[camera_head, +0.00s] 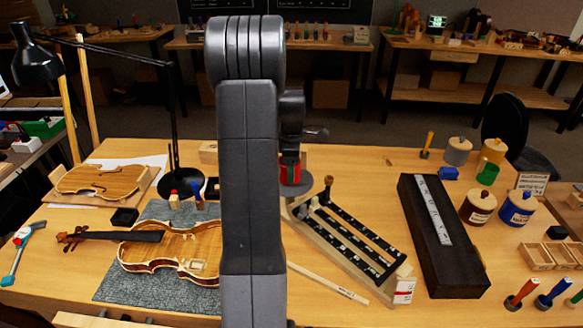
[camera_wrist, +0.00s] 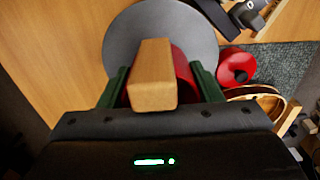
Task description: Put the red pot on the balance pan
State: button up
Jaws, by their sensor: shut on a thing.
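My gripper (camera_head: 290,158) is shut on the red pot (camera_head: 290,174); its green fingers lie on either side of the pot. In the wrist view the pot's red side (camera_wrist: 186,72) shows behind a wooden block (camera_wrist: 152,75), which looks like its handle. The grey round balance pan (camera_head: 302,190) is directly below the pot in the head view. In the wrist view the pan (camera_wrist: 140,25) spreads behind the pot. I cannot tell whether the pot touches the pan. My arm hides part of the balance.
The balance's wooden frame with dark rails (camera_head: 350,240) runs to the right of the pan. A violin (camera_head: 175,250) lies on a grey mat (camera_head: 125,285) at left. A round red object (camera_wrist: 236,66) is near the pan. A long dark box (camera_head: 455,265) stands at right.

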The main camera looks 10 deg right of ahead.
jog(key=shift+f, duration=0.25)
jog(key=o, duration=0.9)
jog(key=shift+o, duration=0.2)
notch_tip(320, 180, up, 12)
jog(key=shift+r+b, duration=0.15)
jog(key=shift+b, duration=0.3)
